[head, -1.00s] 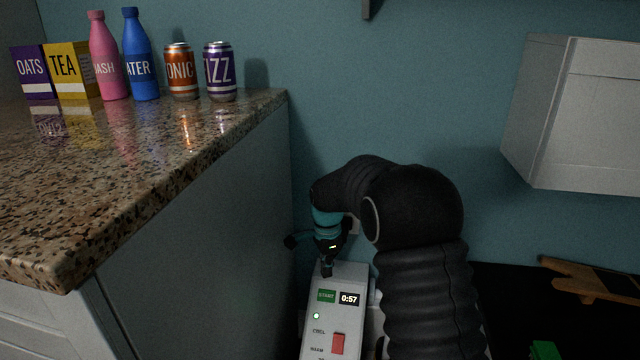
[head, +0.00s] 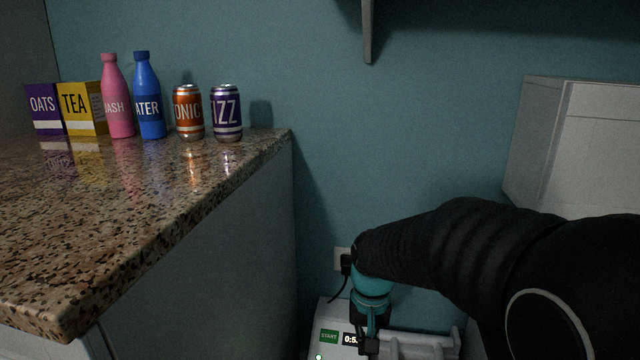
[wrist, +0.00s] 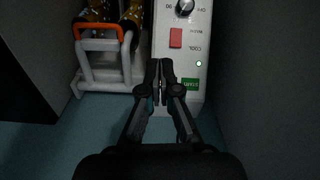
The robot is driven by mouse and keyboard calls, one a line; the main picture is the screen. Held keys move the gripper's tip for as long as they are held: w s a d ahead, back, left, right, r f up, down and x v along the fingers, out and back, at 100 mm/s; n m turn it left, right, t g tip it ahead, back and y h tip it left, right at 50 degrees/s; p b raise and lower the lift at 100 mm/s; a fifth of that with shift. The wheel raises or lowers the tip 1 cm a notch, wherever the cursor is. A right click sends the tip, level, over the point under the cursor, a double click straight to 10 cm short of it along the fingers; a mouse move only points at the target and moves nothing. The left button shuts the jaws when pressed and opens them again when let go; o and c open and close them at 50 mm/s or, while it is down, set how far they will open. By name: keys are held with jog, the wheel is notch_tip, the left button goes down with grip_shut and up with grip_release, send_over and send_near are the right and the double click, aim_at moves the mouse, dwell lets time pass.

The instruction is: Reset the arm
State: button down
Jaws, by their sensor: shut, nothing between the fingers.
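My gripper (wrist: 160,72) is shut and empty in the wrist view, its fingertips together over the edge of a white control panel (wrist: 196,55). I cannot tell whether it touches the panel. The panel has a green START button (wrist: 191,84), a lit green light, a red switch (wrist: 176,38) and a dial. In the head view my gripper (head: 369,345) points down above the panel, and its tips are partly hidden at the bottom edge. The START button (head: 329,337) and the display (head: 349,339) show beside it. My dark arm fills the lower right.
A granite counter (head: 120,225) stands at the left with boxes, bottles and cans at its back. A grey cabinet (head: 590,145) hangs at the right. A shelf bracket (head: 368,30) is overhead. A white rack (wrist: 101,62) with an orange bar stands beside the panel.

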jog(key=s+d+r+t+p, duration=0.1)
jog(key=s+d+r+t, duration=0.1)
jog(key=s+r, duration=0.4)
jog(key=s+d+r+t+p, duration=0.1)
jog(key=s+d+r+t, duration=0.2)
jog(key=s, duration=0.9)
jog(key=shift+d+r+n, duration=0.4)
jog(key=shift+d+r, duration=0.5)
jog(key=shift+r, duration=0.7)
dwell(1.6)
